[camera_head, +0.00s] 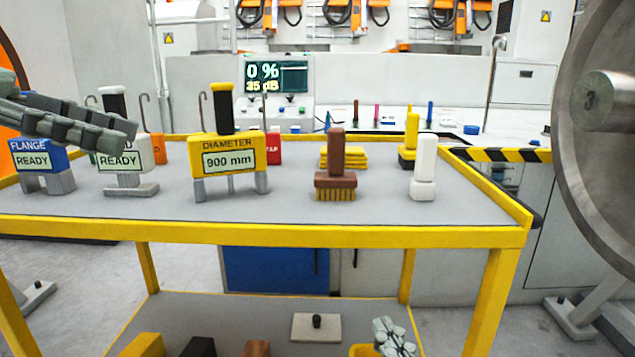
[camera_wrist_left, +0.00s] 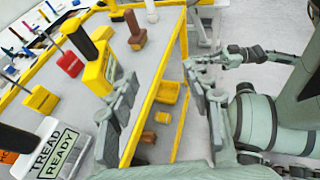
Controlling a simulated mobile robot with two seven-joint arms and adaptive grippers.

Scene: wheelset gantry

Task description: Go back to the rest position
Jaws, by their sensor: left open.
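My left gripper (camera_head: 122,137) reaches in from the left above the cart's top shelf, in front of the tread gauge (camera_head: 120,165) marked READY. In the left wrist view its fingers (camera_wrist_left: 160,92) are spread with nothing between them. My right gripper (camera_head: 393,338) is low at the bottom of the head view, in front of the cart's lower shelf; its jaw state is unclear. It also shows in the left wrist view (camera_wrist_left: 200,68).
The yellow-edged cart (camera_head: 300,236) carries a flange gauge (camera_head: 38,158), a yellow diameter gauge (camera_head: 228,160) reading 900 mm, a brown brush (camera_head: 336,165) and a white-handled tool (camera_head: 424,165). A large wheel (camera_head: 600,180) stands at the right. Several items lie on the lower shelf.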

